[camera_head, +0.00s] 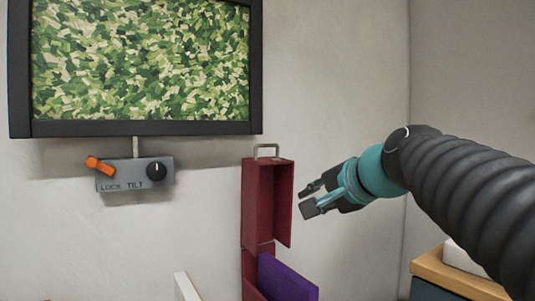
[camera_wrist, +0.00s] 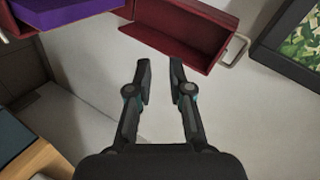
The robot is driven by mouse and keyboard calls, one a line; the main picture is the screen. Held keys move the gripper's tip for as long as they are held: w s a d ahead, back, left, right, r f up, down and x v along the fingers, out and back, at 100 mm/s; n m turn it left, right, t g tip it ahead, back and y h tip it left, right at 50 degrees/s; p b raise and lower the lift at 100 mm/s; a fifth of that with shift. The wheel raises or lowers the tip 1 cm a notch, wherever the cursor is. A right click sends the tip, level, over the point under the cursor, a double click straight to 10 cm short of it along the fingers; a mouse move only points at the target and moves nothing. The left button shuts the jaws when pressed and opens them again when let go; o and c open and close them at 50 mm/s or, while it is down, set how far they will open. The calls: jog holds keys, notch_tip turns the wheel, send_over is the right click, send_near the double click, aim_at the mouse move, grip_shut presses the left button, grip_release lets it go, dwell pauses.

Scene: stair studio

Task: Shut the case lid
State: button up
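A dark red case stands open against the wall in the head view, its lid (camera_head: 267,203) raised upright with a metal handle (camera_head: 267,147) on top. The case's lower part (camera_head: 249,277) is at the bottom edge of the picture, with a purple block or insert (camera_head: 287,279) in it. In the wrist view the lid (camera_wrist: 190,32) lies across the top, with the purple piece (camera_wrist: 55,12) at upper left. My gripper (camera_head: 306,199) is to the right of the lid, apart from it. In the wrist view its two fingers (camera_wrist: 159,72) are spread with nothing between them.
A framed green picture (camera_head: 140,62) hangs at upper left. Below it is a grey LOCK TILT panel (camera_head: 135,174) with an orange lever (camera_head: 99,166) and a black knob (camera_head: 157,171). A wooden-topped cabinet (camera_head: 455,278) stands at lower right. A white edge (camera_head: 186,287) shows at bottom centre.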

aim_at(266, 145)
jog(key=w+a+r+m+t+y, duration=0.25)
jog(key=w+r, duration=0.35)
jog(key=r, duration=0.5)
jog(key=shift+m+g, duration=0.25)
jog(key=p+x, duration=0.1)
jog(key=x, duration=1.2)
jog(key=shift+a, duration=0.3)
grip_shut()
